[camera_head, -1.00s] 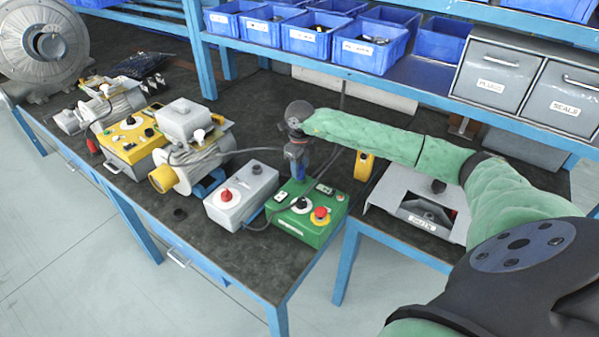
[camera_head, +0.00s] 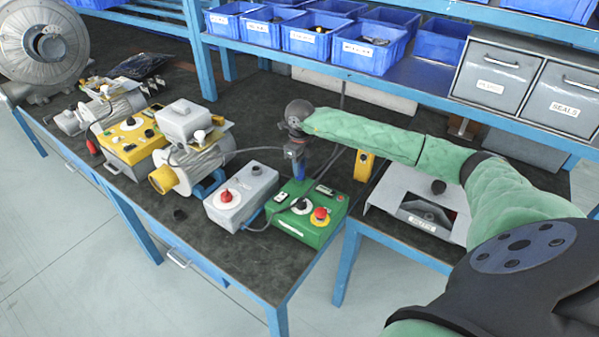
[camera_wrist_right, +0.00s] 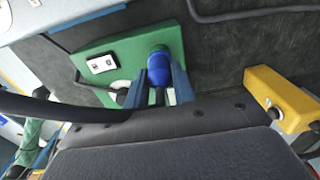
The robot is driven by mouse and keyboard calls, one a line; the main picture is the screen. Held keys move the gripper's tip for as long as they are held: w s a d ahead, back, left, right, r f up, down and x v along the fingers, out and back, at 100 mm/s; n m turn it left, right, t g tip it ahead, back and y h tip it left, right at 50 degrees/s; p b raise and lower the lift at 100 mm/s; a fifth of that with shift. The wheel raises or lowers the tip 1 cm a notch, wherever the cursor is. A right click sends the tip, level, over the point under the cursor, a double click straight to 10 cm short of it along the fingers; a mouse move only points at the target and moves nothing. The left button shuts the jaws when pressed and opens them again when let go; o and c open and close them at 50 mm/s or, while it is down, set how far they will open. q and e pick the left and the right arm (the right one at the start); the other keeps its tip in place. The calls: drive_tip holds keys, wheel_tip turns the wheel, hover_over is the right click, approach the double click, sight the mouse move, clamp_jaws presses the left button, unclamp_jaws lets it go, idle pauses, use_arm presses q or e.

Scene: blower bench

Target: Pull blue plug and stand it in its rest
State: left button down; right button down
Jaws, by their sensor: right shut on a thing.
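My right gripper (camera_head: 297,172) is above the back part of the green box (camera_head: 308,228), pointing down. It is shut on the blue plug (camera_wrist_right: 158,70), which shows between its two blue fingers in the right wrist view. The plug overlaps the green box (camera_wrist_right: 122,62) there; I cannot tell whether it is seated in a socket or just clear of it. The box has a black knob and a red button on yellow. No rest for the plug can be made out with certainty. My left gripper is not in view.
A yellow block (camera_head: 363,165) stands right of the gripper, also in the wrist view (camera_wrist_right: 284,98). A grey box (camera_head: 241,196) with a red knob stands left of the green box. Dark cables run close by. A shelf with blue bins (camera_head: 369,50) is behind.

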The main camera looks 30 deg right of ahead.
drive_tip(key=shift+r, duration=0.45)
idle(0.3)
drive_tip(key=shift+r, duration=1.65)
